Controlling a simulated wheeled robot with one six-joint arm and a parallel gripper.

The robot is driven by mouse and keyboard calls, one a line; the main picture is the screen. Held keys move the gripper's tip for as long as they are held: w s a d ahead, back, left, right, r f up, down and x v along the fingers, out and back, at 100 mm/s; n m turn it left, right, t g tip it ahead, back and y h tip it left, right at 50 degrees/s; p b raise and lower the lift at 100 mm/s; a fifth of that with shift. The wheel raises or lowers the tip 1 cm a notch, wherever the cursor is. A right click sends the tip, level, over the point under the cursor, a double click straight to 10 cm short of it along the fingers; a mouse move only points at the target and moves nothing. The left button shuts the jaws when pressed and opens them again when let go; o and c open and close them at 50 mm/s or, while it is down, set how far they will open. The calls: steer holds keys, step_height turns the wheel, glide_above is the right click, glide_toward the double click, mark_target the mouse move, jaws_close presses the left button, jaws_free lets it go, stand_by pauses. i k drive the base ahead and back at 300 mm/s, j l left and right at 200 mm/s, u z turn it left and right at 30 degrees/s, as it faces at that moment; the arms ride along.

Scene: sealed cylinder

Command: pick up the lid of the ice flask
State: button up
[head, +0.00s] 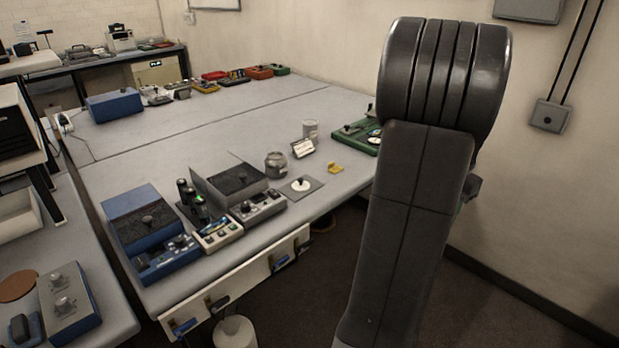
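No thing is clearly marked as the ice flask or its lid. A small dark grey rounded jar (276,164) stands upright on the long grey table; its top is too small to make out well. Behind it to the right stands a pale grey cylinder (310,129). A flat grey plate with a white round piece (301,184) lies right of the jar, near the table's front edge. My dark arm fills the right of the head view and hides part of the table's right end. My gripper is not in view.
The long table (220,132) has a bare middle. Blue and grey instrument boxes (150,228) crowd its near left part. A small white card (303,147), a yellow piece (335,168) and a green device (357,137) are near the jar. A white cylinder (234,331) stands below the front edge.

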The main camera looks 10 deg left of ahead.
mark_target(300, 186)
steer(key=i+l+u, duration=0.25)
steer(key=i, duration=0.3)
steer(key=i+l+u, duration=0.25)
steer(key=i+l, duration=0.15)
steer(key=i+u, duration=0.1)
steer(key=u, duration=1.3)
